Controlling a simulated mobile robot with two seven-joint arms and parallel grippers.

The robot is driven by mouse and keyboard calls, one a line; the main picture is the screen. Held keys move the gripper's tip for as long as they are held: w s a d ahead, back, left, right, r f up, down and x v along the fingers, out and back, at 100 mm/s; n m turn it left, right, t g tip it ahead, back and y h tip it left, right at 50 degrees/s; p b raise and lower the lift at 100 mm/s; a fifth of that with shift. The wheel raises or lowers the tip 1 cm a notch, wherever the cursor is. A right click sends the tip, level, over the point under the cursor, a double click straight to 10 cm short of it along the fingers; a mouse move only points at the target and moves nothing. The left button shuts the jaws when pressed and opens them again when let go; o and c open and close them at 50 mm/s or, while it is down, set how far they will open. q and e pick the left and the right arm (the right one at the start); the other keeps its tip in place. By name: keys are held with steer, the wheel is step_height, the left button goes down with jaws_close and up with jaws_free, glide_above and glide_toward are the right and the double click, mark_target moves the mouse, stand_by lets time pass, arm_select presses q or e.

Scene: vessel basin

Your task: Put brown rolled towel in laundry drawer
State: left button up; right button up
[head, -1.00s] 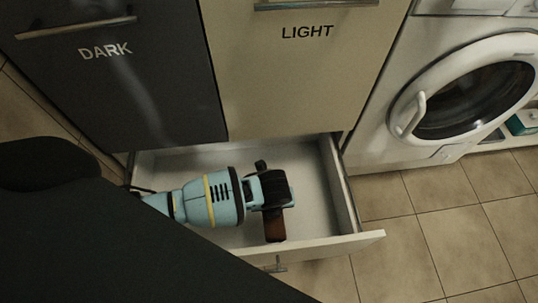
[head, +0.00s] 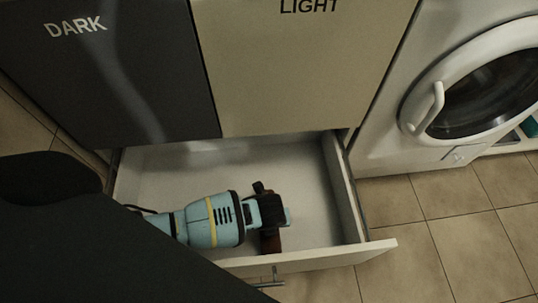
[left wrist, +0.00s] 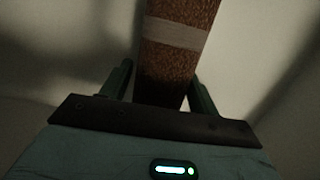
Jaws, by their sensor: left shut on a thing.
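The brown rolled towel (head: 271,243) is between the fingers of my left gripper (head: 269,213), over the inside of the open drawer (head: 305,165). The gripper hides part of the towel in the head view. In the left wrist view the towel (left wrist: 165,85) has a pale band across it, and the gripper's two fingers (left wrist: 160,88) press on its sides. I cannot tell whether the towel touches the drawer floor. The drawer sits below the fronts marked DARK and LIGHT. My right gripper is not in view.
The DARK front (head: 110,85) and the LIGHT front (head: 300,75) rise behind the drawer. A white washing machine (head: 385,140) with a round door stands at the right. The tiled floor (head: 445,250) is clear at the lower right. The drawer looks otherwise empty where visible.

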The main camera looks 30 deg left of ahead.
arm_select(q)
steer(key=shift+f, duration=0.55)
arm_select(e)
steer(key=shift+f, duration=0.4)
arm_select(q)
steer(key=shift+f, duration=0.1)
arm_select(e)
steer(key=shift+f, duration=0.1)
arm_select(q)
steer(key=o, duration=0.6)
steer(key=shift+f, duration=0.1)
steer(key=shift+c, duration=0.2)
steer(key=o, duration=0.5)
steer(key=shift+c, duration=0.2)
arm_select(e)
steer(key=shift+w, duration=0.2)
